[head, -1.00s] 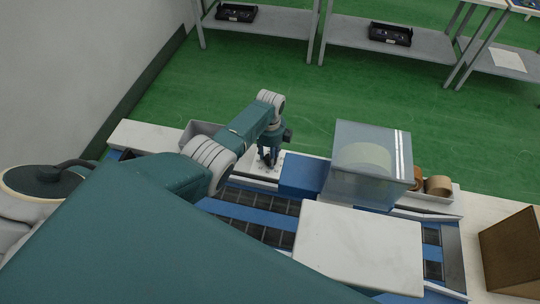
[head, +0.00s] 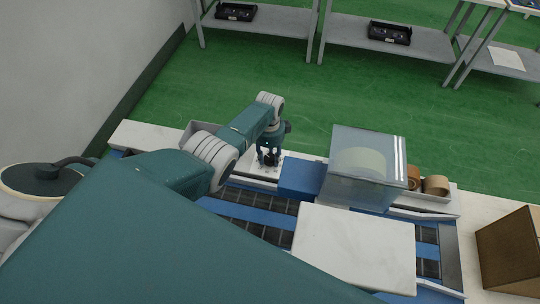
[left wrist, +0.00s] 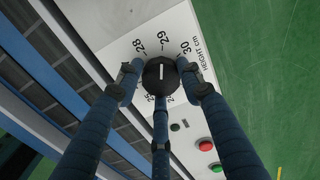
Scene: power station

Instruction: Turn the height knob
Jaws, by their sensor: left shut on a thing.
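The height knob (left wrist: 159,74) is black with a white pointer line and sits on a white panel (left wrist: 130,28). In the left wrist view, numbers from about 25 to 30 and the words HEIGHT cm are printed around it. The line points between 28 and 29. My left gripper (left wrist: 160,85) is shut on the knob, with its blue fingers around the rim. In the head view my left gripper (head: 269,158) reaches down to the panel and hides most of the knob. My right gripper is not in view.
A red button (left wrist: 206,146) and a green button (left wrist: 216,167) sit on the panel close to the fingers. A clear box (head: 366,168) with a tape roll stands right of the arm. A white box (head: 354,246) lies on the conveyor (head: 245,216). A brown carton (head: 508,251) is far right.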

